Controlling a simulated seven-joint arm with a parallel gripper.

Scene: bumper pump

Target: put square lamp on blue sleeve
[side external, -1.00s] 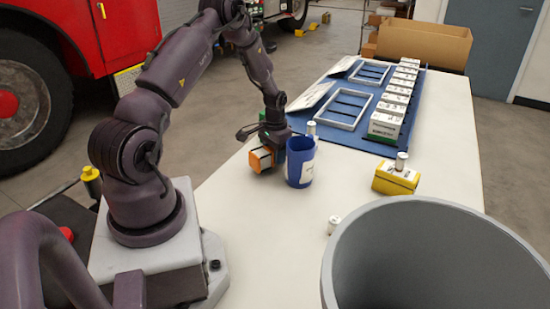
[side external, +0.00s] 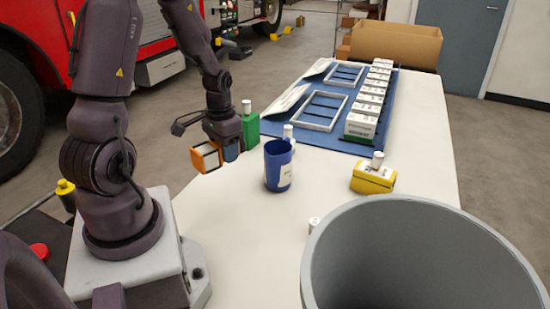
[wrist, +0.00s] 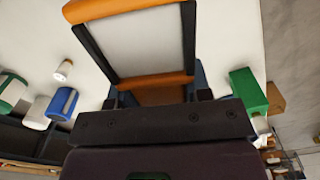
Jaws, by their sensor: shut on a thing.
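The square lamp (side external: 206,157), an orange frame with pale panels and dark edges, is in my gripper (side external: 229,152). My gripper is shut on it and holds it above the white table, left of the blue sleeve. In the wrist view the lamp (wrist: 148,45) fills the top middle, in front of my gripper (wrist: 155,94). The blue sleeve (side external: 278,167) is an open-topped blue cylinder with a pale label, standing upright on the table. The lamp and sleeve are apart.
A green box (side external: 250,129) with a white cap stands behind my gripper. A small white bottle (side external: 289,132) stands behind the sleeve. A yellow box (side external: 373,178) is to the right. A large grey bin (side external: 425,215) fills the front right. White boxes (side external: 362,123) and frames lie on a blue mat.

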